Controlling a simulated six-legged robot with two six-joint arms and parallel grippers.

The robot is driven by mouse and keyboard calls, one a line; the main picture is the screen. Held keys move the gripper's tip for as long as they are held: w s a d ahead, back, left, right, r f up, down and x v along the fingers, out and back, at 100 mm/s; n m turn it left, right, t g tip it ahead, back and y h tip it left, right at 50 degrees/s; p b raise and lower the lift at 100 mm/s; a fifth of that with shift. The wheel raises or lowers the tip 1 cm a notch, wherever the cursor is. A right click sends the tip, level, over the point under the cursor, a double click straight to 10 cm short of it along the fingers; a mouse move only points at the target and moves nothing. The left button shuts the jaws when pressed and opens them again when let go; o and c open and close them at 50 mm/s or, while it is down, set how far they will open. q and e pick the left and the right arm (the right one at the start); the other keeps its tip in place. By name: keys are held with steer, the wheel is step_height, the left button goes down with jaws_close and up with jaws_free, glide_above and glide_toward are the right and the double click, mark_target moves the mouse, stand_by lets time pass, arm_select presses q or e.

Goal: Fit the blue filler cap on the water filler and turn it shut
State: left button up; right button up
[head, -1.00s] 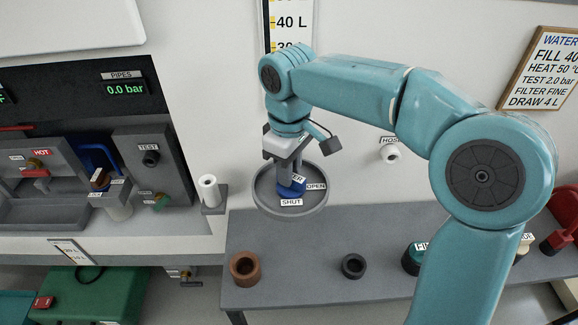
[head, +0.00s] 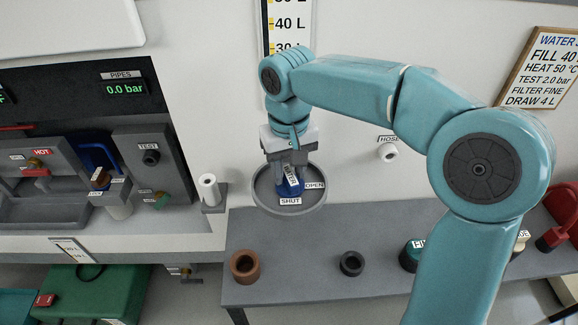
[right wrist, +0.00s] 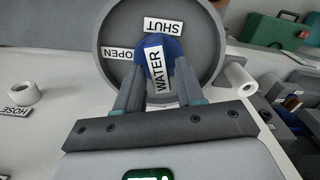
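The blue filler cap (head: 282,188) sits at the water filler, in the round grey dish (head: 262,203) on the wall. Its white WATER label (right wrist: 157,69) points towards the SHUT mark (head: 290,201); the OPEN mark (head: 315,185) is to the right in the head view. My right gripper (head: 290,178) is at the dish. In the right wrist view its two fingers (right wrist: 158,75) are on either side of the blue cap (right wrist: 172,48), closed against it. The filler neck is hidden behind the cap. My left gripper is not in view.
Below the dish is a grey shelf (head: 310,277) with a brown ring (head: 245,266), a black ring (head: 351,263) and a teal cap (head: 412,257). A white roll (head: 209,190) stands left of the dish. The white HOSE fitting (head: 388,152) is on the wall to the right.

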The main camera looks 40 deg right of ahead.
mark_target(289, 174)
steer(key=shift+o, duration=0.4)
steer(key=shift+r, duration=0.1)
steer(key=shift+w+r, duration=0.1)
steer(key=shift+r, duration=0.25)
step_height(289, 174, up, 16)
steer(key=p, duration=0.3)
steer(key=shift+f, duration=0.25)
steer(key=shift+f, duration=0.1)
